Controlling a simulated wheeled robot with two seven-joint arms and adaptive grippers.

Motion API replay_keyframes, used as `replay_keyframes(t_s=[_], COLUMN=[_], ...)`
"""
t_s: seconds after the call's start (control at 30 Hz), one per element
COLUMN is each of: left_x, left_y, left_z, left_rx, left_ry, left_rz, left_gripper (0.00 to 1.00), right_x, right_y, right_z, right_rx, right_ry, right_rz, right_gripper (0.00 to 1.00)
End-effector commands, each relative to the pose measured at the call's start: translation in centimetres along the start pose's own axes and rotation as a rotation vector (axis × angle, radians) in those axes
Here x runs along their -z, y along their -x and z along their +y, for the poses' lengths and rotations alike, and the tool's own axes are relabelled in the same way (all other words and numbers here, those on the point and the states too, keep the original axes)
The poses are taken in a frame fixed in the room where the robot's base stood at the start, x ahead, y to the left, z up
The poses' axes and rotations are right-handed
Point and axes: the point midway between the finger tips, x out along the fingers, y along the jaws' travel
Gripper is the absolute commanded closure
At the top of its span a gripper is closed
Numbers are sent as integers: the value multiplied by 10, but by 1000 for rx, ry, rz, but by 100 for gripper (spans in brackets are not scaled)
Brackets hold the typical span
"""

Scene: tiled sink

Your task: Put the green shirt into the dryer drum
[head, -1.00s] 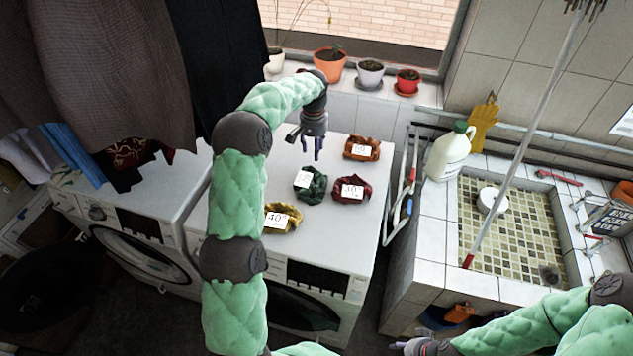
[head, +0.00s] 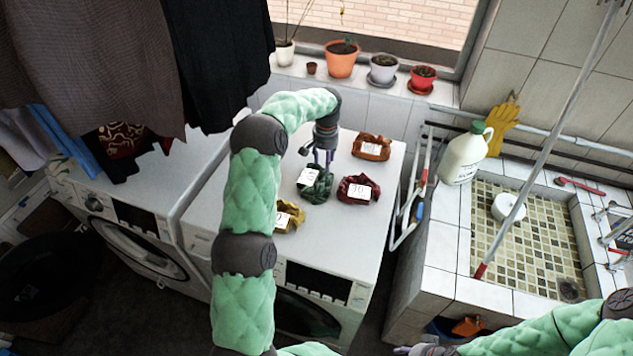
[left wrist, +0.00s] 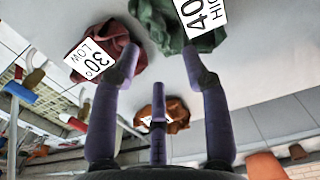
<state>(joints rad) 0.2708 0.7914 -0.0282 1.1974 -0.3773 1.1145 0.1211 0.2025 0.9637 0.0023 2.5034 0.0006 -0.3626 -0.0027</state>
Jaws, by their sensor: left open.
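The green shirt (head: 318,186), crumpled small with a white label, lies on top of the right white machine (head: 350,240). It also shows at the top of the left wrist view (left wrist: 155,22), its label reading 40. My left gripper (head: 322,158) is open and empty, just above the far side of the shirt, fingers pointing down. In the left wrist view its fingers (left wrist: 163,65) are spread, with the shirt beyond them. The right machine's round front door (head: 303,315) is partly hidden by my left arm. My right gripper (head: 418,350) is partly cut off at the bottom edge.
A dark red shirt (head: 352,194), an orange-brown one (head: 372,142) and a yellow one (head: 290,216) lie around the green shirt. A left machine (head: 130,200) stands beside, under hanging clothes (head: 100,60). A tiled sink (head: 445,265) is at right.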

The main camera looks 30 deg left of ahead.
Motion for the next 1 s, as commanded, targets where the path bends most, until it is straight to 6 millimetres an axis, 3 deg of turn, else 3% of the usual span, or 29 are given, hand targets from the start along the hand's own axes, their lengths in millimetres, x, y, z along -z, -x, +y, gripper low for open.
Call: replay_keyframes(t_s=[0.17, 0.5, 0.77, 0.93, 1.0], left_x=[-1, -4, -3, -3, -3], left_y=[-11, -52, -55, -55, -55], left_z=[1, 3, 3, 3, 3], left_rx=[0, 0, 0, 0, 0], left_ry=[1, 1, 1, 1, 1], left_rz=[-1, 1, 2, 1, 1], left_gripper=[54, 54, 54, 96, 100], right_x=[0, 0, 0, 0, 0], right_y=[2, 7, 7, 7, 7], right_z=[-1, -3, -3, -3, -3], right_rx=[0, 0, 0, 0, 0], right_ry=[0, 0, 0, 0, 0], right_rz=[0, 0, 0, 0, 0], right_gripper=[59, 59, 59, 59, 59])
